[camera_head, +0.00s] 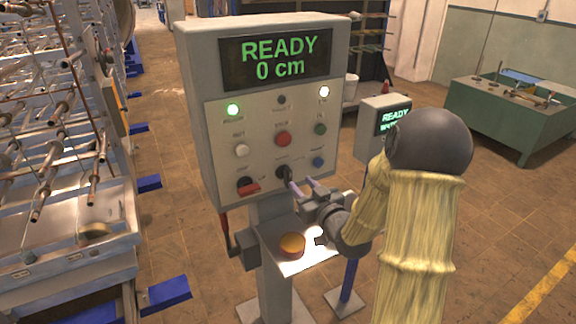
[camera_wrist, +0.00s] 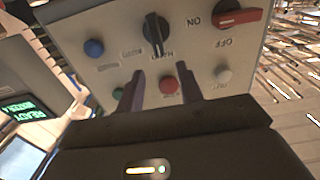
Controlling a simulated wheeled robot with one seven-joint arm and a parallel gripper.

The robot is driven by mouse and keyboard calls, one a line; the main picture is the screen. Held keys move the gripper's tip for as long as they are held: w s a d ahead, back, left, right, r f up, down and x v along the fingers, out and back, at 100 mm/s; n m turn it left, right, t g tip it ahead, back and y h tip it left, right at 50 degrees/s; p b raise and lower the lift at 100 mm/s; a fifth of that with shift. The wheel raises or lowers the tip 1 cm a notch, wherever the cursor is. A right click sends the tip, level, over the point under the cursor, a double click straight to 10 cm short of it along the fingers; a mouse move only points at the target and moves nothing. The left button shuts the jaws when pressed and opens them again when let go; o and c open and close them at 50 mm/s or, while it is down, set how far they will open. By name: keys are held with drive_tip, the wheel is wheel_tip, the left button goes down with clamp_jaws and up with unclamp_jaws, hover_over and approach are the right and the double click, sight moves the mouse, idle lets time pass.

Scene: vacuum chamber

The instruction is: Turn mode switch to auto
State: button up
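The grey control panel (camera_head: 255,110) carries a black rotary switch (camera_head: 283,172) low on its face, right of a red-handled ON/OFF switch (camera_head: 248,188). The black switch also shows in the wrist view (camera_wrist: 154,36), with its ridge close to upright in that picture; its labels are too blurred to read surely. I cannot tell for certain that it is the mode switch. My gripper (camera_head: 303,185) is in front of the panel's lower part, close to the black switch. Its two fingers (camera_wrist: 161,88) are spread apart with nothing between them.
A display (camera_head: 277,57) reads "READY 0 cm". A large orange button (camera_head: 292,244) sits on a lower shelf. A metal rack (camera_head: 70,190) stands left.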

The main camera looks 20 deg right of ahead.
sight(290, 172)
drive_tip(key=p+x, duration=0.2)
drive_tip(key=x, duration=0.7)
drive_tip(key=shift+s, duration=0.1)
clamp_jaws()
